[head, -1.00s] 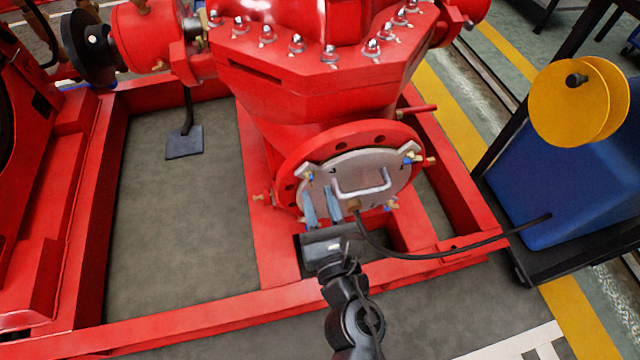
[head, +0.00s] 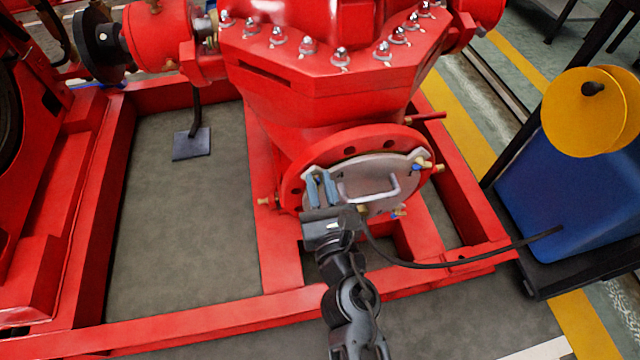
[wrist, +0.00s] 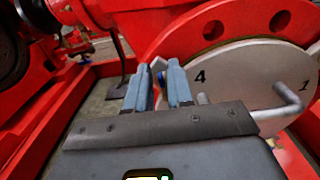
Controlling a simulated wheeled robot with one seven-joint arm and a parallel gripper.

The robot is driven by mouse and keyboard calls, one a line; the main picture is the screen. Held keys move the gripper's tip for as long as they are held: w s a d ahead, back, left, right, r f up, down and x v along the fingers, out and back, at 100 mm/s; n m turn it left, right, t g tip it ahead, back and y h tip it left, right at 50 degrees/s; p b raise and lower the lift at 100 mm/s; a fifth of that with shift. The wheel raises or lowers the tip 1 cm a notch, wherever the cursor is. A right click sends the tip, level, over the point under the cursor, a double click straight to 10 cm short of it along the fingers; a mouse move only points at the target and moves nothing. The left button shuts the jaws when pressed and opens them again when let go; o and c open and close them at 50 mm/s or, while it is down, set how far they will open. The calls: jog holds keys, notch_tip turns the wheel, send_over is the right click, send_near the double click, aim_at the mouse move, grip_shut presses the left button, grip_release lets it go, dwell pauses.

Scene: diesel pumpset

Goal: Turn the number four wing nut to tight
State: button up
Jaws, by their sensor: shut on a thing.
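The round grey cover plate (head: 372,172) sits on the red flange of the pump, with a bent handle (head: 372,190) across it. In the wrist view a "4" is marked on the plate (wrist: 235,80), just right of my fingers. My gripper (head: 321,188) is at the plate's upper left. In the wrist view, my gripper (wrist: 159,82) is shut on the number four wing nut (wrist: 158,66). Another wing nut (head: 418,166) shows at the plate's upper right.
A lower-right wing nut (head: 398,212) is partly visible. Red frame rails (head: 190,315) surround the pump. Grey floor inside the frame is open at left.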

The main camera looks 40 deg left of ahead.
jog(key=shift+f+m, duration=0.15)
jog(key=shift+m, duration=0.25)
grip_shut()
